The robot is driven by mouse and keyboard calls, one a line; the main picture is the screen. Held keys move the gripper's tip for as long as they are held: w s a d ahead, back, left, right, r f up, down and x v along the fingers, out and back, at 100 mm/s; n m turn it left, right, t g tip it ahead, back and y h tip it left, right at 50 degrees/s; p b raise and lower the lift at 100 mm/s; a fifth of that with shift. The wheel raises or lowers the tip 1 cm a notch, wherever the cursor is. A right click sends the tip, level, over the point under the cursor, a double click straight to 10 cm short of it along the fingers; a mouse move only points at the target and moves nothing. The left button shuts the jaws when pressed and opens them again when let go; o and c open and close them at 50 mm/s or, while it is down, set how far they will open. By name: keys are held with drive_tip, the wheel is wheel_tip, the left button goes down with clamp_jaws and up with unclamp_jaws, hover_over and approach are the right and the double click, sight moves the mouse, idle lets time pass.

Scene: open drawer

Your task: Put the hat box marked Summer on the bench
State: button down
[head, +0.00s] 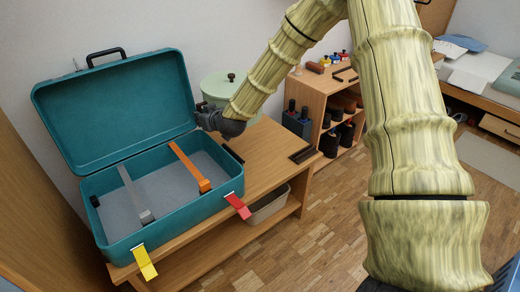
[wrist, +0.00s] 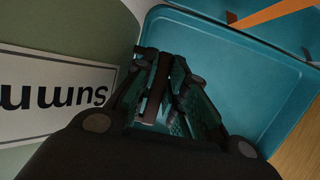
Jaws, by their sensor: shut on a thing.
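The hat box (head: 218,86) is pale green with a round lid and a dark knob, at the back of the wooden bench (head: 262,150), partly behind my arm. In the wrist view the hat box (wrist: 125,25) fills the left side, and its white label (wrist: 50,95) reads "Summ", upside down and cut off. My gripper (wrist: 160,75) is shut on a narrow brown piece, seemingly a handle of the hat box. In the head view my gripper (head: 208,117) is at the box's front. I cannot tell whether the box's underside touches the bench.
An open teal suitcase (head: 165,225) with a grey and an orange strap takes up the bench's left part, its lid raised beside the hat box. Dark bars lie on the bench. A grey bin (head: 268,205) is below.

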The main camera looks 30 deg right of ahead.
drive_tip(key=s+d+f+b, duration=0.1)
drive_tip(key=d+f+b, duration=1)
drive_tip(key=d+b, duration=0.75)
drive_tip(key=a+f+b, duration=0.1)
drive_tip(key=f+b, duration=0.1)
drive_tip(key=f, duration=0.1)
drive_tip(key=a+f+b, duration=0.1)
drive_tip(key=f+b, duration=0.2)
drive_tip(key=a+f+b, duration=0.1)
drive_tip(key=f+b, duration=0.1)
drive_tip(key=f, duration=0.1)
drive_tip(key=shift+s+f, duration=0.2)
drive_tip(key=shift+f, duration=0.1)
drive_tip(key=shift+r, duration=0.1)
drive_tip(key=c, duration=1.4)
unclamp_jaws()
drive_tip(key=shift+f, duration=0.2)
drive_tip(key=shift+c, duration=0.2)
drive_tip(key=shift+r, duration=0.1)
